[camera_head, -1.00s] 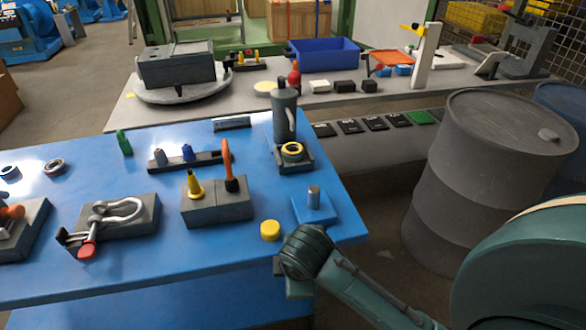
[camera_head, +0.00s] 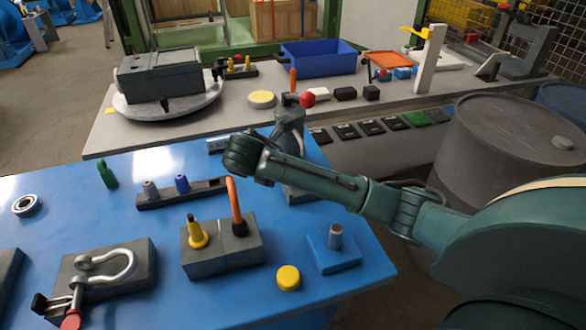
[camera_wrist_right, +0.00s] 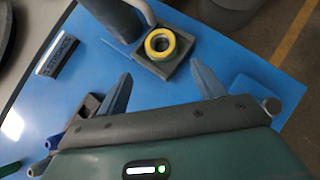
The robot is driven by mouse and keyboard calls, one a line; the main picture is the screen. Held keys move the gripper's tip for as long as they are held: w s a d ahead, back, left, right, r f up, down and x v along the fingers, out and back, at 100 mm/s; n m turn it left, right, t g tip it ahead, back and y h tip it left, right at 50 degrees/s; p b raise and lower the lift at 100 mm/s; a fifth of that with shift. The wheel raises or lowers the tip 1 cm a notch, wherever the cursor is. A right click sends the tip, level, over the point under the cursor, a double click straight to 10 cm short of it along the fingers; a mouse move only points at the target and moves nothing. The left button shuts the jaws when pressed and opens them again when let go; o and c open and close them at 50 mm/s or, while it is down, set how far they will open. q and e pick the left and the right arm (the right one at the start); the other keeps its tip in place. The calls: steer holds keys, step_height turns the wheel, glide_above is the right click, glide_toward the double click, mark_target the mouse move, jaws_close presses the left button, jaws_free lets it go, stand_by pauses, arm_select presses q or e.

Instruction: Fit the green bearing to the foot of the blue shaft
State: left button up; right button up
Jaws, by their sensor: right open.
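My left gripper is out of view.
A metal ring (camera_head: 26,206) lies at the left. A grey block (camera_head: 222,257) holds a yellow cone and an orange loop. A shackle (camera_head: 110,268), a yellow cylinder (camera_head: 288,277) and a blue base with a grey pin (camera_head: 334,250) stand nearby. The lever press (camera_head: 290,125) rises behind my arm.

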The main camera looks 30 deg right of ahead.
steer(key=x, duration=0.6)
steer(key=shift+d+f, duration=0.3)
steer(key=shift+d, duration=0.05)
steer(key=shift+a+p+x, duration=0.2)
steer(key=shift+p+x, duration=0.15)
steer(key=shift+x, duration=2.6)
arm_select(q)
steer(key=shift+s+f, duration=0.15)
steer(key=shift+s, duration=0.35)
arm_select(e)
steer(key=shift+f, duration=0.2)
steer(key=c, duration=0.8)
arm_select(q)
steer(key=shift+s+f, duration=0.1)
arm_select(e)
steer(key=shift+r, duration=0.1)
steer(key=shift+c, duration=0.3)
